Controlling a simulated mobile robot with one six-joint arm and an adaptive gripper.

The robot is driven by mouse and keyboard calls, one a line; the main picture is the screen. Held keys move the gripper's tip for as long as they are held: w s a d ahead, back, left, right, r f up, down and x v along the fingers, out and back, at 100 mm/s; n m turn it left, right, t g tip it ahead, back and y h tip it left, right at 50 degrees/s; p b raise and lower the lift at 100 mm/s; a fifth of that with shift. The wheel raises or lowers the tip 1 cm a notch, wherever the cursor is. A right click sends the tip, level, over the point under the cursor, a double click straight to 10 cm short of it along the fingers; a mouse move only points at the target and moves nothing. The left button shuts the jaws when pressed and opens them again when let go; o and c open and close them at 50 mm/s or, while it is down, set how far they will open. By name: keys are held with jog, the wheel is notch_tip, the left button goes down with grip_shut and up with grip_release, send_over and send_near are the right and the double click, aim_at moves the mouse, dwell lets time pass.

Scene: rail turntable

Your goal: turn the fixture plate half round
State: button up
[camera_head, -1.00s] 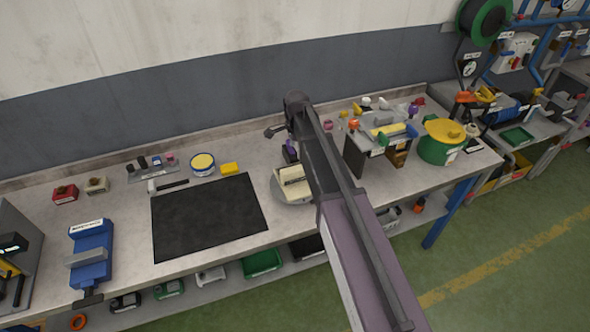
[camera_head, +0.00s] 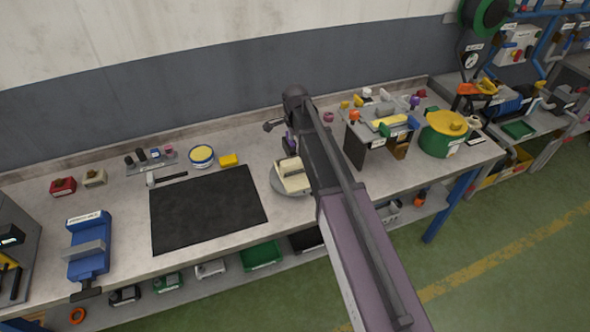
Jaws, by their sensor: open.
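My arm comes in from the lower right, rises over the bench and covers the plate's right side. A dark and purple part stands just behind the plate, partly hidden by my arm. I cannot make out my gripper's fingers; my own arm hides that end, so contact with the plate cannot be told.
A black mat (camera_head: 208,209) lies left of the turntable, with a blue vise (camera_head: 91,244) farther left.

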aim_at(295, 167)
jog(key=shift+f+b, duration=5.55)
jog(key=shift+f, duration=0.35)
grip_shut()
